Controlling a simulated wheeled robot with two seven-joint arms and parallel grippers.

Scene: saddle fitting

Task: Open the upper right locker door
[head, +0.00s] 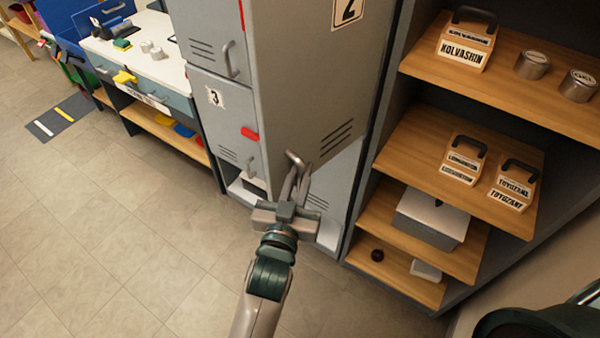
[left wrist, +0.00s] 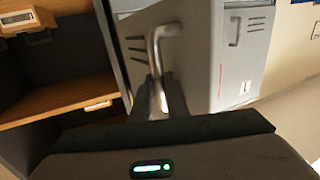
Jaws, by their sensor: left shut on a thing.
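The upper right locker door (head: 310,80), grey and marked 2, stands swung outward from the locker, its free edge towards me and its lower edge slanting. Its handle (head: 294,157) is a bent metal bar near the lower free corner. My left gripper (head: 298,186) is shut on this handle. In the left wrist view, the fingers (left wrist: 158,98) close around the handle (left wrist: 163,34), with the door (left wrist: 195,60) behind. The locker's inside is hidden by the door. My right gripper is not in view.
Locker door 3 (head: 215,120) is at the left, below another door (head: 205,35). Open shelves (head: 420,150) with labelled boxes and tins stand close at the right. A workbench (head: 145,65) is at the back left. The tiled floor (head: 110,200) at the left is clear.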

